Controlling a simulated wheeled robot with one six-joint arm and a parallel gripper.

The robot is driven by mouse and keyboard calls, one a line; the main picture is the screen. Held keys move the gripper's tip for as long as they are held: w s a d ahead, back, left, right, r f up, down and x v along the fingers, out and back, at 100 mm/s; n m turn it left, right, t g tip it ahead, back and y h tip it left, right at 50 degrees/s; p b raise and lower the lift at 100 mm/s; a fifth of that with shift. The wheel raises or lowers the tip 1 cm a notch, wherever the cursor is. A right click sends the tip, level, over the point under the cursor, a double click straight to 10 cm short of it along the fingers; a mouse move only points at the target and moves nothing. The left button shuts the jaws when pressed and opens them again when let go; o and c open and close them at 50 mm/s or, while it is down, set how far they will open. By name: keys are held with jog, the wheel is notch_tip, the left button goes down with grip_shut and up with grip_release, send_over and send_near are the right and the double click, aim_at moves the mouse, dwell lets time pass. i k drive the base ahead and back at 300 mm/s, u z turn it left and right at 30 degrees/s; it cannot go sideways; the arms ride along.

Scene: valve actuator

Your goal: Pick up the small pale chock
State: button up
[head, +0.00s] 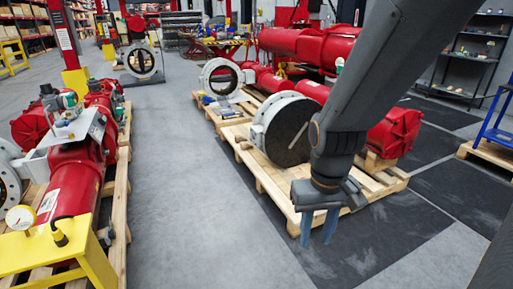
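My gripper (318,226) hangs from my dark grey arm at the right of centre in the head view. Its two blue-grey fingers point down and stand apart, with nothing visible between them. It is in front of the near edge of a wooden pallet (272,182). A small pale wooden piece (243,146) lies at the left part of that pallet, beside a valve; it may be the chock, but it is too small to be sure. Another pale wooden block (374,161) sits under the red actuator. My arm hides part of the pallet.
A large round valve (285,130) and a red actuator (395,133) rest on the pallet. More red actuators (75,180) stand on a pallet at left, behind a yellow stand (95,262). The grey floor aisle between is clear. A blue frame (496,118) stands at far right.

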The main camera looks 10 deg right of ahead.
aim_at(245, 145)
jog(key=z, duration=0.55)
jog(key=k, duration=0.65)
jog(key=u, duration=0.2)
jog(key=i, duration=1.2)
jog(key=u, duration=1.3)
jog(key=i, duration=3.6)
jog(key=z, duration=1.25)
jog(key=i, duration=1.3)
jog(key=z, duration=0.95)
